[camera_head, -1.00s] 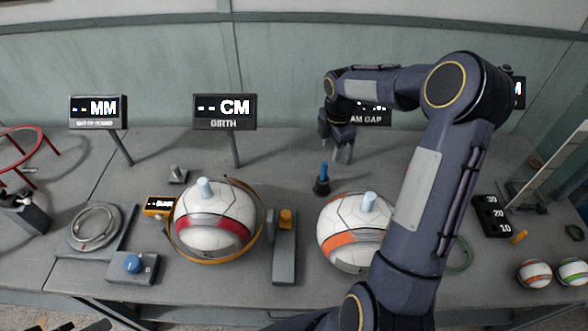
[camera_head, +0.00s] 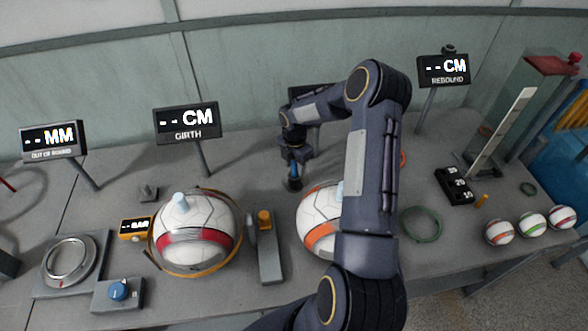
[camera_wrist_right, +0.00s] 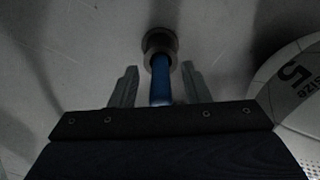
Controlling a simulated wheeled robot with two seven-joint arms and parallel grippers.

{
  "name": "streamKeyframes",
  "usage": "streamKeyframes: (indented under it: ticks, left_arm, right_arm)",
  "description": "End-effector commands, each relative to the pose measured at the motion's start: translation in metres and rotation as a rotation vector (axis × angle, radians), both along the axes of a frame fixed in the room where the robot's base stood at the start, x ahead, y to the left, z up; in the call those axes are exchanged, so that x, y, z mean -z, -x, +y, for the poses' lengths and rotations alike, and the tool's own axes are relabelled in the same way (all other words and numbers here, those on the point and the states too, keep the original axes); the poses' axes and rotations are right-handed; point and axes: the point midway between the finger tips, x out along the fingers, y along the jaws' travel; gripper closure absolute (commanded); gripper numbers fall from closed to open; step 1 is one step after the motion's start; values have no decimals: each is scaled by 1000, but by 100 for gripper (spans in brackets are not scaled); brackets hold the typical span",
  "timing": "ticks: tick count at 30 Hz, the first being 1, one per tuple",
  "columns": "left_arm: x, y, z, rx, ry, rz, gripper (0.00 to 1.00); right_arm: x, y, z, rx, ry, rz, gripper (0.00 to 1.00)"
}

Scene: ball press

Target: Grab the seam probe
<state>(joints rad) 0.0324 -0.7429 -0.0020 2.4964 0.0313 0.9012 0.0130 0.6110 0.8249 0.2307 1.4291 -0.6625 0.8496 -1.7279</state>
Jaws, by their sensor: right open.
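The seam probe is a slim blue stick standing in a small dark round holder (camera_head: 292,184) on the bench, behind the ball with an orange stripe (camera_head: 318,238). My right gripper (camera_head: 295,162) is directly over it in the head view. In the right wrist view the blue probe (camera_wrist_right: 160,82) lies between the two open fingers of my right gripper (camera_wrist_right: 159,70), with a gap on each side. The holder (camera_wrist_right: 158,42) shows past the fingertips. In the head view the gripper hides much of the probe. My left gripper is not in view.
The ball shows at the right of the wrist view (camera_wrist_right: 296,85), close to the gripper. A red-striped ball (camera_head: 190,235) in a yellow ring and a grey block with an orange knob (camera_head: 267,250) stand left. A green ring (camera_head: 421,224) lies right.

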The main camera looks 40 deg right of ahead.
Motion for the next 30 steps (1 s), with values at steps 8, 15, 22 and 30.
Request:
streamKeyframes:
  ticks: [8, 15, 22, 30]
  left_arm:
    - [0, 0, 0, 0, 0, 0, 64]
    - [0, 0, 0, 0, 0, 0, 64]
    - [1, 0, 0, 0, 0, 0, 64]
    - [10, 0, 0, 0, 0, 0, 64]
  right_arm:
    - [0, 0, 0, 1, 0, 0, 73]
    - [0, 0, 0, 1, 0, 0, 100]
    - [-1, 0, 0, 1, 0, -1, 100]
    - [-39, -1, -1, 2, 3, -5, 100]
